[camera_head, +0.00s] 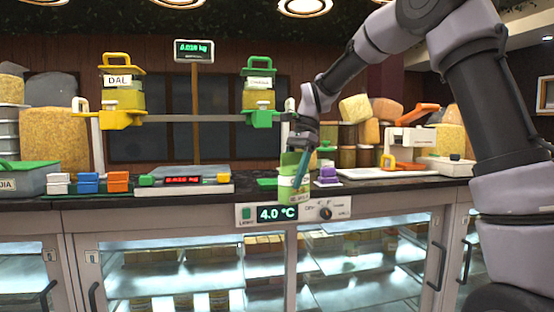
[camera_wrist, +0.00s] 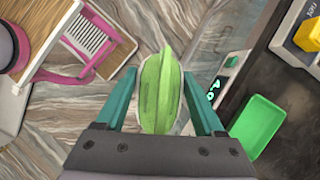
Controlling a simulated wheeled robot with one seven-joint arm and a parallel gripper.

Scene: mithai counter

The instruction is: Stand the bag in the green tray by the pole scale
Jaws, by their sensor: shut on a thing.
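A green-and-white bag (camera_head: 287,182) is in my gripper (camera_head: 299,160), in front of the counter edge and above the 4.0 °C panel. The wrist view shows the bag (camera_wrist: 161,92) between the two teal fingers of my gripper (camera_wrist: 165,108), which is shut on it. The green tray (camera_wrist: 257,125) lies on the dark counter, right of the bag in the wrist view, and looks empty. The pole scale (camera_head: 183,180) stands on the counter left of my gripper, with its display (camera_head: 194,50) raised on a pole behind.
A balance beam with a yellow pan (camera_head: 121,118) and a green pan (camera_head: 262,116) stands behind. White, blue and orange small bins (camera_head: 88,183) sit left of the scale. A purple item (camera_head: 327,177) and a white appliance (camera_head: 409,150) stand to the right. Glass-front cabinets are below.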

